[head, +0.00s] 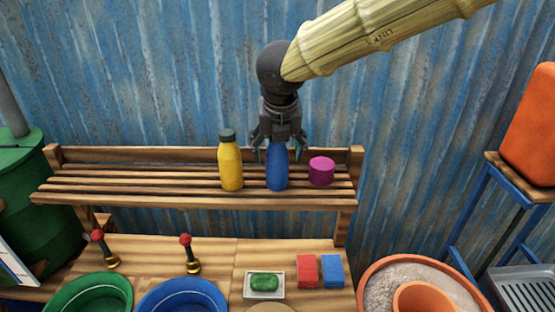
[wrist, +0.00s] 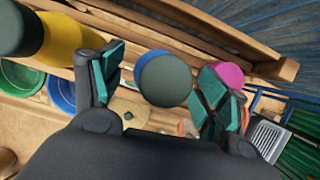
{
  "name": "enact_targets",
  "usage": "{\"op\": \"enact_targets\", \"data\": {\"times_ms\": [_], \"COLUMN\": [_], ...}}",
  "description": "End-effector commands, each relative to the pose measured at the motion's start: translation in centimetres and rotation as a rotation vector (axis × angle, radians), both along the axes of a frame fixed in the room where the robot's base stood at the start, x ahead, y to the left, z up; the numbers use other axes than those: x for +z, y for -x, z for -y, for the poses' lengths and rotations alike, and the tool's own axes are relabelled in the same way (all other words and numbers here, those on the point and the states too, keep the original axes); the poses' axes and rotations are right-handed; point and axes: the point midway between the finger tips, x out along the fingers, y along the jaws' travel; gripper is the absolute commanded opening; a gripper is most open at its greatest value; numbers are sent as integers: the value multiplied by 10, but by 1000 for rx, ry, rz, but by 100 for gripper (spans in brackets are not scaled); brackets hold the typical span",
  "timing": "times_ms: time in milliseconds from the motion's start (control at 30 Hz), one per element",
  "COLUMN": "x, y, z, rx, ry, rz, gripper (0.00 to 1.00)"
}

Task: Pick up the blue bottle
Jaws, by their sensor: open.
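The blue bottle (head: 277,170) stands upright on the slatted wooden shelf, between a yellow bottle (head: 230,165) and a magenta cylinder (head: 321,171). My gripper (head: 279,146) is directly above it, pointing down, with its fingers on either side of the bottle's upper part. The gripper hides the bottle's top in the head view. In the wrist view the blue bottle's dark cap (wrist: 166,81) sits between the two open teal-padded fingers, with gaps visible on both sides. Some blue shows at the cap's upper left edge.
The yellow bottle stands close on the left and the magenta cylinder close on the right. Below are a green bowl (head: 62,306), a blue bowl (head: 150,308), a soap dish (head: 250,291), and red (head: 307,270) and blue blocks (head: 332,271). A corrugated wall rises behind the shelf.

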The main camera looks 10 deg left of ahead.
Motion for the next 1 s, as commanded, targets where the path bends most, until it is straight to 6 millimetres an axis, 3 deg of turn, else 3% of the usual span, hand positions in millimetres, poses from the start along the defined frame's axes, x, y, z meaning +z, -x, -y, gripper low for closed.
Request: {"op": "enact_targets", "data": {"times_ms": [200,467,800,1000], "x": [-18,-21,-21,-20], "y": [-7,-8,-8,-8], "z": [-3,-3,-3,-3], "rx": [2,1,1,1], "ry": [1,0,-1,-1], "rz": [0,1,0,1], "gripper": [74,74,16,15]}}
